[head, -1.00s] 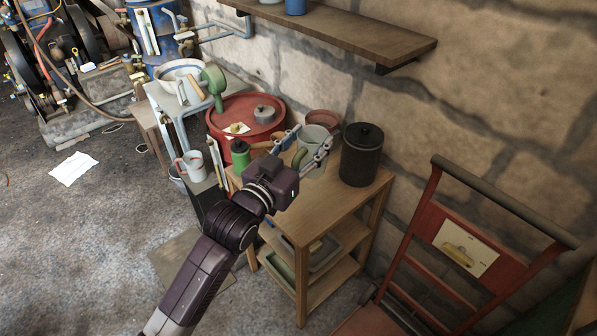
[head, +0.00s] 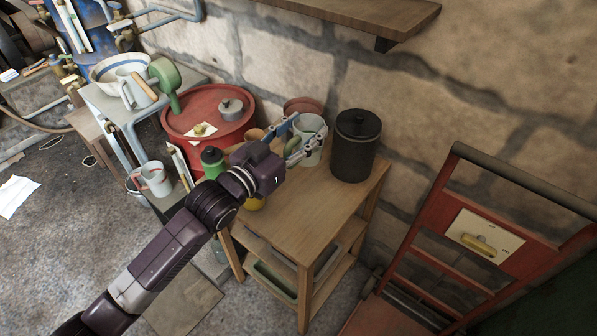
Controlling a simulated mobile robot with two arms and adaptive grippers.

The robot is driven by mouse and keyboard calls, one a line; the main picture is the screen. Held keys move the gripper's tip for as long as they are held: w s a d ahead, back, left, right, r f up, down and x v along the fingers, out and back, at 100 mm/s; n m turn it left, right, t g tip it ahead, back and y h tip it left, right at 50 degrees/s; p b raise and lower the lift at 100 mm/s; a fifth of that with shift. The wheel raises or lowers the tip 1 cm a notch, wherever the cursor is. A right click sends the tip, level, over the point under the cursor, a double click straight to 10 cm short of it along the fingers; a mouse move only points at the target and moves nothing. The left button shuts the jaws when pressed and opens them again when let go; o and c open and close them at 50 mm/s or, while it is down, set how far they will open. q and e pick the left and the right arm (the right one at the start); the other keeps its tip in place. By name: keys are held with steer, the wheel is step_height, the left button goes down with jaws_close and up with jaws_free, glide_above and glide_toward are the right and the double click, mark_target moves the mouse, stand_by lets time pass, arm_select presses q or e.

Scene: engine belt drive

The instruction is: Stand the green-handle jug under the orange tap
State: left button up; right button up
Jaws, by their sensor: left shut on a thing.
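The green-handle jug (head: 313,153) is pale grey and stands on the wooden side table, left of the black canister. My left gripper (head: 296,142) reaches it from the front, its two fingers on either side of the handle and shut on it. The fingers and wrist cover most of the green handle. Pipes with small taps (head: 121,30) show at the upper left near the blue barrel; I cannot tell which tap is orange. My right gripper is out of view.
A black canister (head: 354,150) stands close right of the jug. A green bottle (head: 212,162), a red drum (head: 205,135) and a brown-red pot (head: 303,106) are nearby. Other jugs (head: 154,181) stand at left. The front of the wooden table (head: 310,205) is clear. A red hand truck (head: 440,230) stands right.

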mark_target(299, 162)
arm_select(q)
step_height(299, 162, down, 8)
steer(key=shift+w+a+f, duration=0.1)
steer(key=shift+f, duration=0.6)
step_height(299, 162, down, 4)
steer(key=shift+f+b, duration=0.1)
steer(key=shift+b, duration=0.35)
steer(key=o, duration=0.9)
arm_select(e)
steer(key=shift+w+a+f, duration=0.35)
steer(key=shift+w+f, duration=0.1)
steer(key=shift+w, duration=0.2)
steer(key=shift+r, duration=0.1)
